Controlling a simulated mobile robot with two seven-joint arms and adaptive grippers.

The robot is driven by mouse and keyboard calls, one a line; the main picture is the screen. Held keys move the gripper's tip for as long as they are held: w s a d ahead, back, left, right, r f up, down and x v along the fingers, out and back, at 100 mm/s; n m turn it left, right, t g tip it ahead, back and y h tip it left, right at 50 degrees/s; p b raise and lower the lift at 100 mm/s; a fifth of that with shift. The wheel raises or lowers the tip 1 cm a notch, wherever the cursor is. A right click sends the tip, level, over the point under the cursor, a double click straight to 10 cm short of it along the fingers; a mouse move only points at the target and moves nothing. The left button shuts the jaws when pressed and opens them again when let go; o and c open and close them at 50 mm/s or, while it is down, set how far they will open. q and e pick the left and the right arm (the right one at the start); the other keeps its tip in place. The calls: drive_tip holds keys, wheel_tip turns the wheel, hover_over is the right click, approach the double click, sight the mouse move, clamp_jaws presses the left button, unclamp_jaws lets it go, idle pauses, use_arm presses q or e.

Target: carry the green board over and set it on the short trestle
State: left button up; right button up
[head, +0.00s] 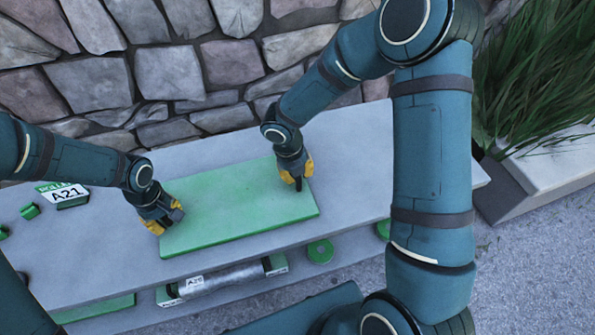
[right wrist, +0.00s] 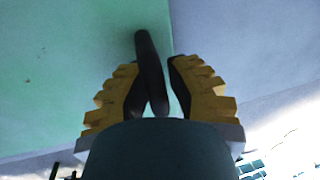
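The green board (head: 238,210) lies flat on a long grey bench (head: 350,150). My left gripper (head: 166,218) is at the board's left end, touching or very close to it. My right gripper (head: 297,178) is at the board's right edge, towards the back. Neither grip can be made out clearly. I cannot identify the short trestle.
A green block labelled A21 (head: 64,195) and a small green piece (head: 30,211) lie left on the bench. Below its front edge are a grey roller (head: 225,279) with green ends and a green ring (head: 320,251). A stone wall (head: 170,70) stands behind; a grassy planter (head: 545,165) is right.

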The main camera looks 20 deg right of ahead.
use_arm(q)
drive_tip(key=shift+r, duration=0.15)
use_arm(e)
drive_tip(key=shift+r, duration=0.1)
use_arm(q)
wheel_tip(320, 180, up, 12)
drive_tip(key=shift+f, duration=0.1)
use_arm(e)
wheel_tip(320, 180, up, 12)
drive_tip(key=a, duration=0.2)
drive_tip(key=shift+a, duration=0.2)
idle(0.4)
use_arm(q)
drive_tip(key=shift+s, duration=0.1)
idle(0.8)
